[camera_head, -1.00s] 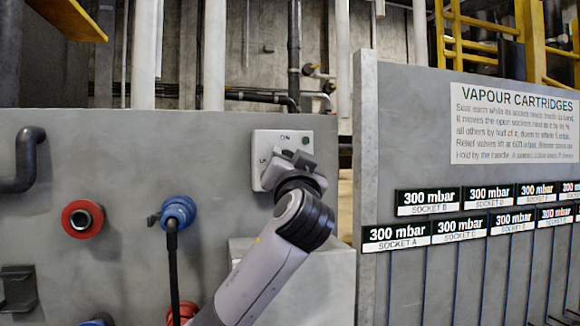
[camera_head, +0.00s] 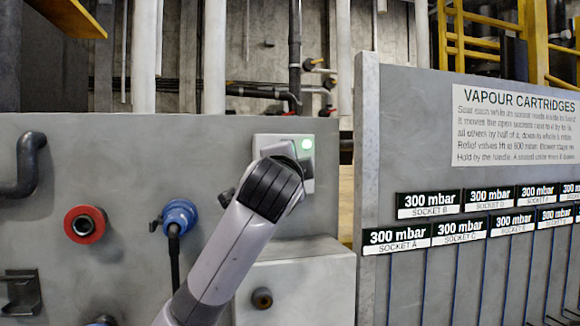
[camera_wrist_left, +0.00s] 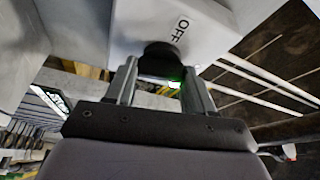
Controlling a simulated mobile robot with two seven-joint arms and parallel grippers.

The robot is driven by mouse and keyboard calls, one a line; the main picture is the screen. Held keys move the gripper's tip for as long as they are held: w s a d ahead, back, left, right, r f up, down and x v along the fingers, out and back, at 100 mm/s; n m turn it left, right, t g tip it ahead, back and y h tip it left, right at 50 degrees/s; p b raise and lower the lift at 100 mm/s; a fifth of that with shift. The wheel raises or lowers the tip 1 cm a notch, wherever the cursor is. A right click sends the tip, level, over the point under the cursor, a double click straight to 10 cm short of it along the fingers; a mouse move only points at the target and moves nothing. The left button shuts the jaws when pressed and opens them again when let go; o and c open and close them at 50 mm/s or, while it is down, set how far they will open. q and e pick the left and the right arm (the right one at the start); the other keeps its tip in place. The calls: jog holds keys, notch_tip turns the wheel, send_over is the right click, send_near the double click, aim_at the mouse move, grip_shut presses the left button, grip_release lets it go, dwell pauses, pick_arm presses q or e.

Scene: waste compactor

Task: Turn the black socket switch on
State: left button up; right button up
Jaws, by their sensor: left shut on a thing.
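The white switch plate (camera_head: 306,172) is on the grey panel, mostly covered by my left wrist. A small lamp (camera_head: 306,144) at its top right glows bright green. In the left wrist view the plate (camera_wrist_left: 205,28) shows an OFF label, and the black switch (camera_wrist_left: 161,56) sticks out between my fingers. My left gripper (camera_wrist_left: 160,80) is shut on the black switch, with a finger on each side. In the head view its fingers are hidden behind my wrist. The green glow also shows between the fingers. My right gripper is not in view.
Left of my arm are a red-ringed socket (camera_head: 85,224), a blue plug with a black cable (camera_head: 180,214) and a black pipe handle (camera_head: 27,165). A grey box (camera_head: 310,285) juts out below the plate. The vapour cartridges panel (camera_head: 415,120) stands at right.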

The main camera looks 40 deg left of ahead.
pick_arm(q)
jog(key=shift+m+g, duration=0.5)
jog(key=shift+m, duration=0.7)
jog(key=shift+h, duration=0.3)
jog(key=o, duration=1)
jog(key=shift+o, duration=0.2)
jog(key=shift+s+d, duration=0.1)
jog(key=b+v, duration=0.2)
jog(key=v, duration=0.5)
jog(key=shift+f, duration=0.1)
